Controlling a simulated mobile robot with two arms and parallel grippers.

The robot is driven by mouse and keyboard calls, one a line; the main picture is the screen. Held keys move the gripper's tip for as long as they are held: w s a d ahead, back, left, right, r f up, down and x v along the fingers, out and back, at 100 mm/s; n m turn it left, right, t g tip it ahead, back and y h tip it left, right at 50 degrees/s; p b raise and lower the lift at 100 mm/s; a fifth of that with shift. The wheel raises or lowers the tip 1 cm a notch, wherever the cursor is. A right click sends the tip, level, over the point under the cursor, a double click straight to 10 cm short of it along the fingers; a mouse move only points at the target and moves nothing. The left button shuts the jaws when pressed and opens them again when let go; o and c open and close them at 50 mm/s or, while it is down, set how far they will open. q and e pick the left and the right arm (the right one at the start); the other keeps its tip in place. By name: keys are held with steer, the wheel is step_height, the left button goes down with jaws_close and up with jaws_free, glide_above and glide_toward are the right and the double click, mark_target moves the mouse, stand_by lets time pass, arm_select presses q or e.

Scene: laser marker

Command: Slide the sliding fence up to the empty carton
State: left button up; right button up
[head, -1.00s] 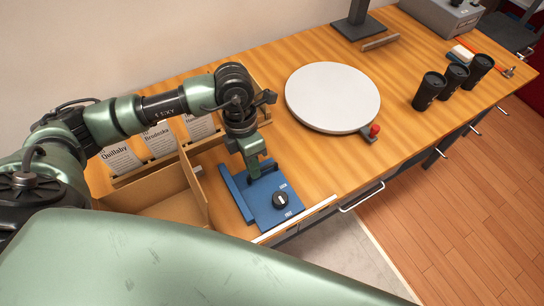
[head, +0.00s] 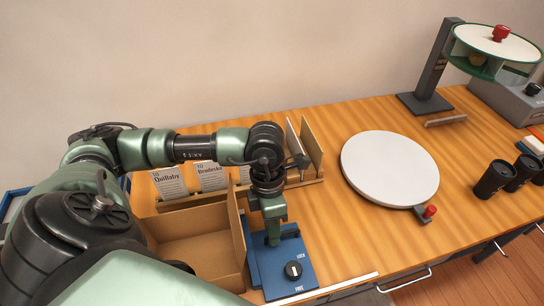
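The sliding fence (head: 251,262) is a blue upright plate on a blue base with a black-and-white knob (head: 293,270), marked with LOCK and another word. It stands at the front edge of the table, just right of the empty carton (head: 196,254). The carton is an open brown cardboard box with nothing seen inside. Its right wall stands very close to the fence; I cannot tell if they touch. My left gripper (head: 273,238) points down at the blue base, behind the knob. Its fingertips are too unclear to tell if they are shut. My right gripper is not in view.
Labelled cards (head: 211,176) stand in a wooden rack behind the carton. A white round turntable (head: 390,168) with a red knob (head: 430,211) lies to the right. Black cups (head: 494,179) stand further right. Bare table (head: 330,235) lies between fence and turntable.

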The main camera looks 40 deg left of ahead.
arm_select(q)
steer(key=shift+r, duration=0.1)
steer(key=shift+w+r, duration=0.15)
steer(key=shift+r, duration=0.2)
step_height(320, 180, up, 7)
steer(key=a+b, duration=0.1)
steer(key=shift+w+a, duration=0.15)
steer(key=shift+w, duration=0.15)
steer(key=shift+f, duration=0.1)
